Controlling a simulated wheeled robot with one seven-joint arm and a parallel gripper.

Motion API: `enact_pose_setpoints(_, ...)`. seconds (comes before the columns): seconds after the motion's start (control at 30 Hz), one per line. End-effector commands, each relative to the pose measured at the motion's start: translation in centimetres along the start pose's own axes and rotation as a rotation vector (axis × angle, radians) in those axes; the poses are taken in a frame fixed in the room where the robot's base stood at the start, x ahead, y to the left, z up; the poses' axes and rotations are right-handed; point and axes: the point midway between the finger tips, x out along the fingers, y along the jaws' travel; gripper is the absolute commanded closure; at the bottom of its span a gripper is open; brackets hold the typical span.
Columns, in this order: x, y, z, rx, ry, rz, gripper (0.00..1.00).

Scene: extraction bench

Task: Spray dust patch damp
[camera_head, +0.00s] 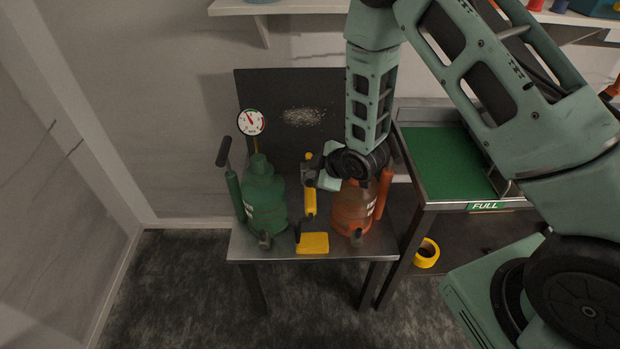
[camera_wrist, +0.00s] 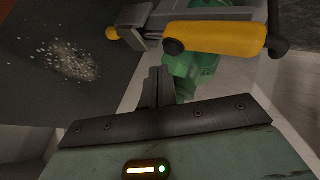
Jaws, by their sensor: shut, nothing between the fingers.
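A pale speckled dust patch (camera_head: 304,117) is on a dark upright panel at the back of a metal table; it also shows at the left of the wrist view (camera_wrist: 68,62). A green pump sprayer (camera_head: 265,198) with a dial gauge stands at the table's left. An orange pump sprayer (camera_head: 352,208) stands at the right, partly behind my arm. Between them is a yellow-handled tool (camera_head: 310,202), upright, with a grey upper part. My gripper (camera_wrist: 158,86) is shut and empty. In the wrist view its fingertips are just below the yellow handle (camera_wrist: 222,38), with a gap.
A yellow block (camera_head: 312,243) lies at the table's front edge. A green-topped bench (camera_head: 447,160) with a "FULL" label stands right of the table. A yellow roll (camera_head: 426,253) is beneath it. A wall shelf (camera_head: 285,7) is above. The floor in front is clear.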

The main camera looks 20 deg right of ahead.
Motion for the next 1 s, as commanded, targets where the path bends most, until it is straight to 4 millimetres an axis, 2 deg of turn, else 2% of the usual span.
enact_pose_setpoints(0.37,-0.3,0.2,-0.2,0.0,0.0,0.0,1.0)
enact_pose_setpoints(1.0,-4.2,3.1,-3.1,-0.001,0.001,0.0,1.0)
